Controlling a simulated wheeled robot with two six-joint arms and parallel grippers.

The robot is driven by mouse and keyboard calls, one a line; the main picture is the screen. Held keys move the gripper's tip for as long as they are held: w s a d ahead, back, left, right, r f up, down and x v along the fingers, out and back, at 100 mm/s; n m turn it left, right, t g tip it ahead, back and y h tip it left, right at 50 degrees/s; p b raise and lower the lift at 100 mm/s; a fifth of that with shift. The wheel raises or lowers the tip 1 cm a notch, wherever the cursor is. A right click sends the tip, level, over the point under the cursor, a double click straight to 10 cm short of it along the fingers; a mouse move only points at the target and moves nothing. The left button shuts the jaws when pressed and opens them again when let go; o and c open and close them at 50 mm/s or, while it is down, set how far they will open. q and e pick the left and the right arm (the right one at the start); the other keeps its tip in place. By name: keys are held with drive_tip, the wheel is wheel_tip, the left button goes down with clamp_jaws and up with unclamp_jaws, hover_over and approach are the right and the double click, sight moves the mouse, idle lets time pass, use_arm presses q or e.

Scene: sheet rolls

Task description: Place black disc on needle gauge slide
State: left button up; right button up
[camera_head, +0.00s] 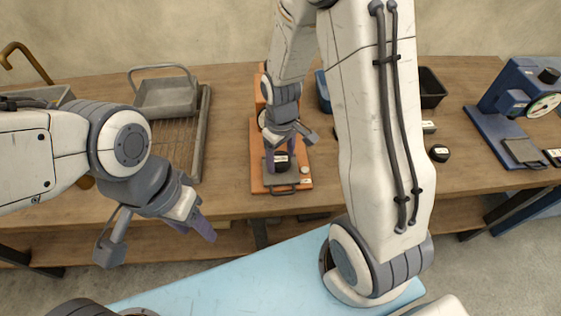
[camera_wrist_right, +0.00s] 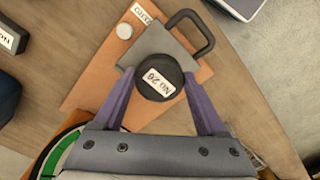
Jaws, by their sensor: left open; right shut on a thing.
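A black disc (camera_wrist_right: 158,78) with a white label reading "No 26" sits between the purple fingers of my right gripper (camera_wrist_right: 160,98) in the right wrist view. The right gripper (camera_head: 281,156) is shut on it. The disc is over the grey slide plate (camera_wrist_right: 150,45) with a dark handle, on an orange gauge base (camera_wrist_right: 85,85). I cannot tell whether disc and plate touch. In the head view the orange base (camera_head: 258,178) stands mid-table; my right arm partly hides the gauge. My left gripper (camera_head: 193,226) is open and empty in front of the table's edge.
A blue gauge (camera_head: 495,115) with a dial and grey plate stands at the right. Another black disc (camera_head: 439,153) lies left of it. A grey tray (camera_head: 166,97) and a wire rack (camera_head: 178,142) are at the left. A black bin (camera_head: 430,88) stands at the back.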

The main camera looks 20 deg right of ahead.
sight(281, 160)
drive_tip(key=shift+f, duration=1.3)
drive_tip(key=shift+f, duration=0.1)
drive_tip(key=shift+f, duration=0.1)
drive_tip(key=o, duration=1.3)
drive_tip(key=shift+o, duration=0.2)
wheel_tip(281, 160, up, 12)
drive_tip(key=s+a+r+n, duration=0.1)
drive_tip(key=s+a+r, duration=0.2)
drive_tip(key=s+a, duration=0.3)
drive_tip(key=s+a+r+n+y, duration=0.1)
drive_tip(key=s+a, duration=0.5)
drive_tip(key=s, duration=0.6)
drive_tip(key=shift+a+r+n, duration=0.3)
drive_tip(key=shift+a+r, duration=0.05)
drive_tip(key=shift+r, duration=0.55)
